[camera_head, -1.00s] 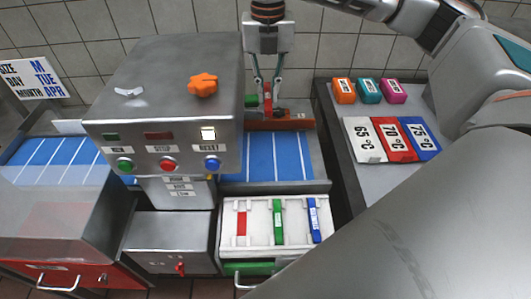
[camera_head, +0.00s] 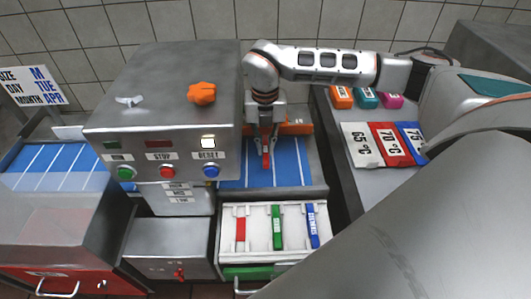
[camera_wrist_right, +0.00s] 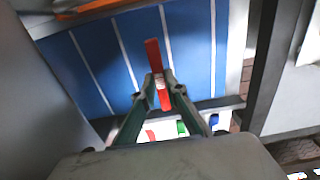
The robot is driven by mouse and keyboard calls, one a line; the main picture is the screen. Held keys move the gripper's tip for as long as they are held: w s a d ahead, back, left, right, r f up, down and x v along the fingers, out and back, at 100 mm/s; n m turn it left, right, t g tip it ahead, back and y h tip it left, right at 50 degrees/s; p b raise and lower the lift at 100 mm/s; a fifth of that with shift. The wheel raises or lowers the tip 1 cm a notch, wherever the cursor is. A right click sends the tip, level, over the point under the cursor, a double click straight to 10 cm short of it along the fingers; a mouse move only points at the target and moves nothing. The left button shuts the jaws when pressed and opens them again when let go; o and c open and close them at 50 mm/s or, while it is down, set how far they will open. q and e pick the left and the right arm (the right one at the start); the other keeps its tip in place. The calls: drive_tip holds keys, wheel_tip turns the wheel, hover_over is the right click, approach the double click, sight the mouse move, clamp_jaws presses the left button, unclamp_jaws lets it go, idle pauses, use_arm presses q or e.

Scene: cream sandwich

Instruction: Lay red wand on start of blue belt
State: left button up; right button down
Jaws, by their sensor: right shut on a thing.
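My right gripper (camera_head: 265,148) is shut on the red wand (camera_head: 265,161), which hangs over the blue belt (camera_head: 290,168) to the right of the steel machine. In the right wrist view the wand (camera_wrist_right: 153,54) sticks out beyond the fingertips (camera_wrist_right: 160,84), running roughly along the white lines of the belt (camera_wrist_right: 95,60). I cannot tell whether the wand touches the belt. My left gripper is not in view.
A white tray (camera_head: 226,257) in front of the belt holds red, green and blue pieces. The steel machine (camera_head: 165,95) with buttons stands left of the belt. A grey counter (camera_head: 375,178) with temperature tags is on the right. An orange bar (camera_head: 299,129) lies behind the belt.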

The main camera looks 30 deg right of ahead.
sight(266, 149)
drive_tip(key=shift+f, duration=1.8)
drive_tip(key=shift+f, duration=0.1)
drive_tip(key=c, duration=2)
unclamp_jaws()
drive_tip(key=shift+c, duration=0.2)
wheel_tip(266, 149, up, 12)
drive_tip(key=shift+r+b, duration=0.15)
drive_tip(key=shift+b, duration=0.4)
